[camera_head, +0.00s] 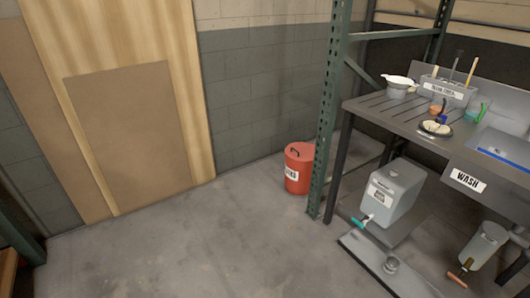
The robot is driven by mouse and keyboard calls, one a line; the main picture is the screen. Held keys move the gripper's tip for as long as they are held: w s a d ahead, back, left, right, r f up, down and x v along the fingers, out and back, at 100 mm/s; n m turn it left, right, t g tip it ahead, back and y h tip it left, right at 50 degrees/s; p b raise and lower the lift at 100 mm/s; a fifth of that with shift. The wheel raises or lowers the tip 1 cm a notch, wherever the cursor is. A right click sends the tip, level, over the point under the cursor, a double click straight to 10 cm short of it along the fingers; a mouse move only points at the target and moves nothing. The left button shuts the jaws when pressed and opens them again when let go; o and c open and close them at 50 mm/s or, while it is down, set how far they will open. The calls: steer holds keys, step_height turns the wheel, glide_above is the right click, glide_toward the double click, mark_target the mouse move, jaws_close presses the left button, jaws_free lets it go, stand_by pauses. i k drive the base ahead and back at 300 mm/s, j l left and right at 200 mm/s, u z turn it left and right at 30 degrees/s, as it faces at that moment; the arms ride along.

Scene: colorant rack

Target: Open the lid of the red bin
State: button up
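The red bin (298,174) stands on the floor by the block wall, just left of a green rack upright. It is a round red bin with a white label on its front. Its lid (299,152) has a dark handle and appears closed on top. My gripper is not in view.
A green perforated upright (327,125) stands close to the bin's right. A wash bench (420,128) with bowls and brushes is on the right, with a grey container (394,193) beneath. Wooden boards (130,140) lean at left. The concrete floor (200,245) in front is clear.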

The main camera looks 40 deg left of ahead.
mark_target(301, 151)
steer(key=u, duration=1.25)
steer(key=i+j, duration=0.2)
steer(key=i, duration=0.25)
steer(key=i+j, duration=0.2)
steer(key=i, duration=0.3)
steer(key=i+j, duration=0.2)
steer(key=i, duration=0.25)
steer(key=i+j, duration=0.2)
steer(key=i, duration=0.25)
steer(key=i+j, duration=0.2)
steer(key=i, duration=0.3)
steer(key=i+j, duration=0.2)
steer(key=i, duration=0.25)
steer(key=i+j, duration=0.15)
steer(key=i, duration=0.3)
